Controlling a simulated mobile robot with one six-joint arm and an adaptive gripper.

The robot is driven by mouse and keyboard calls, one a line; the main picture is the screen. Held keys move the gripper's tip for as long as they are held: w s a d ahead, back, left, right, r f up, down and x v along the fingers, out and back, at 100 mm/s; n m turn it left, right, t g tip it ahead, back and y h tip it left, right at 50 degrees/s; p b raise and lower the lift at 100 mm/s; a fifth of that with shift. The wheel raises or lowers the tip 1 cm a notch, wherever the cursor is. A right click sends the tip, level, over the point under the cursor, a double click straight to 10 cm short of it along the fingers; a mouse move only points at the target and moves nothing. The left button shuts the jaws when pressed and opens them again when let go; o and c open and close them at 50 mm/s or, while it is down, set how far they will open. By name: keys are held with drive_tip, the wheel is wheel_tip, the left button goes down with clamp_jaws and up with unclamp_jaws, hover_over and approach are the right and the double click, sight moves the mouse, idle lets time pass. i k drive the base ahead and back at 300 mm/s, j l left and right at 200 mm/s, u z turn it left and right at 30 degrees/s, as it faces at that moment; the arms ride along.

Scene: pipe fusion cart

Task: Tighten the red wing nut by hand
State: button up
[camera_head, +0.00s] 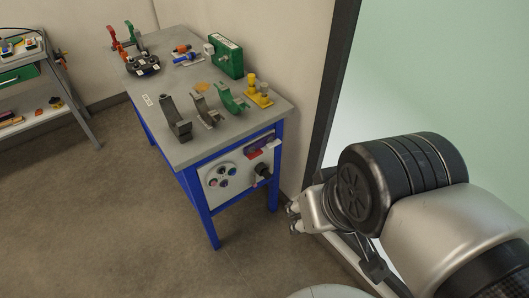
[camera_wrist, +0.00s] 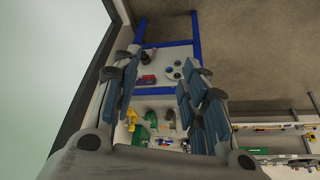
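I cannot pick out the red wing nut for certain. Small red parts show at the red clamp stand (camera_head: 114,38) at the cart's back left, on a red-and-blue fitting (camera_head: 181,50) near the wall, and on a red piece (camera_head: 253,153) on the cart's front panel. The blue-legged cart (camera_head: 185,153) stands left of my arm. My gripper (camera_head: 293,216) is right of the cart's front, low and apart from it. In the wrist view my gripper (camera_wrist: 163,103) has its fingers wide apart with nothing held; the cart shows beyond them.
The cart top holds grey and green curved saddles (camera_head: 232,99), a yellow part (camera_head: 258,90), a green box (camera_head: 225,56) and a black round fixture (camera_head: 143,64). The front panel (camera_head: 222,178) has several knobs. A glass pane (camera_head: 425,70) with a dark frame is right. A shelf stands left; floor between is clear.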

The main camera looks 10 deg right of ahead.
sight(252, 153)
drive_tip(key=i+j+u, duration=0.2)
drive_tip(key=i+u, duration=0.15)
drive_tip(key=i+j+u, duration=0.1)
drive_tip(key=i+u, duration=0.2)
drive_tip(key=i, duration=0.15)
